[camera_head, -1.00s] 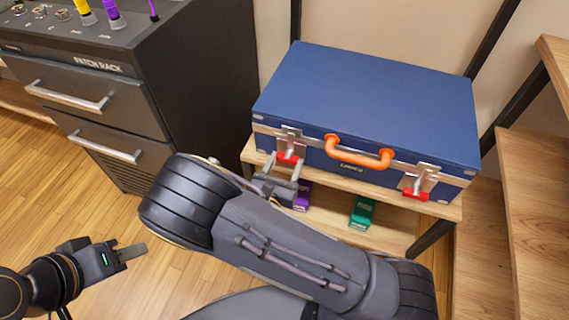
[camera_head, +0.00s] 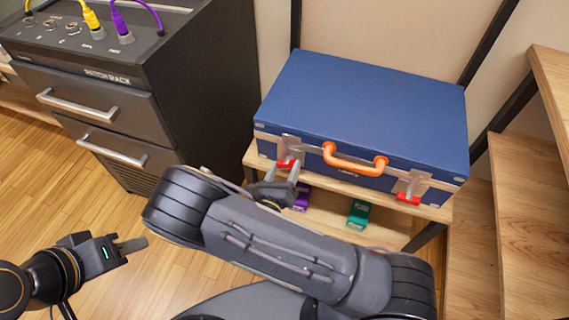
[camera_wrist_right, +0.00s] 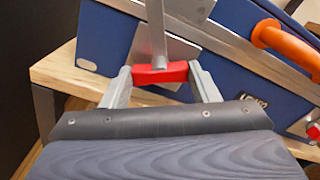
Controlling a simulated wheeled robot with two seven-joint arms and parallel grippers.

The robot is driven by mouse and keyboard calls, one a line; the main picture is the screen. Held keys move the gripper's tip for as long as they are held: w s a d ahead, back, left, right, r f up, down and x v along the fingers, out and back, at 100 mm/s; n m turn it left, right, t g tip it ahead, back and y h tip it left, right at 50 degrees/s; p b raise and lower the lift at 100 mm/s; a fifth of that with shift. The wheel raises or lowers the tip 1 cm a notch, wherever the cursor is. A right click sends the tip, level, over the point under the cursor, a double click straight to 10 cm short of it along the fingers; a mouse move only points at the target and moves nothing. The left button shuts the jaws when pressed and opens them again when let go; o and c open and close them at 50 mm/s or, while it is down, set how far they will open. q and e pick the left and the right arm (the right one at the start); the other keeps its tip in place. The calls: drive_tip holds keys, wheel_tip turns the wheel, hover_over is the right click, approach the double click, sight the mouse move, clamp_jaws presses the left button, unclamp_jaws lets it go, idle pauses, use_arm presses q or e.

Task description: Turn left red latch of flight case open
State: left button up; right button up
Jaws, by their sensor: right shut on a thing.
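The blue flight case (camera_head: 365,105) lies shut on a wooden shelf, with an orange handle (camera_head: 352,163) on its front. Its left red latch (camera_head: 286,164) sits on a metal plate left of the handle. The right red latch (camera_head: 408,198) is on the front's right part. My right gripper (camera_head: 279,172) reaches up to the left latch. In the right wrist view its fingers (camera_wrist_right: 160,82) stand on either side of the red latch bar (camera_wrist_right: 160,74), shut on it. My left gripper (camera_head: 132,244) is at the lower left, away from the case; its finger gap is not clear.
A dark patch rack (camera_head: 110,80) with drawers and cables stands left of the case. Purple (camera_head: 302,198) and green (camera_head: 358,213) boxes sit on the lower shelf. A wooden shelf unit (camera_head: 535,190) borders the right side.

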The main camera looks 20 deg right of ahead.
drive_tip(key=n+p, duration=0.1)
drive_tip(key=n, duration=0.2)
drive_tip(key=shift+r+p, duration=0.1)
drive_tip(key=shift+p, duration=0.3)
drive_tip(key=n+p, duration=0.1)
drive_tip(key=n, duration=0.2)
drive_tip(key=shift+n+p, duration=0.3)
drive_tip(key=shift+p, duration=0.1)
drive_tip(key=n+p, duration=0.1)
drive_tip(key=n, duration=0.2)
drive_tip(key=shift+f+n+p, duration=0.25)
drive_tip(key=shift+n+p, duration=0.2)
drive_tip(key=shift+n, duration=0.95)
drive_tip(key=o, duration=1)
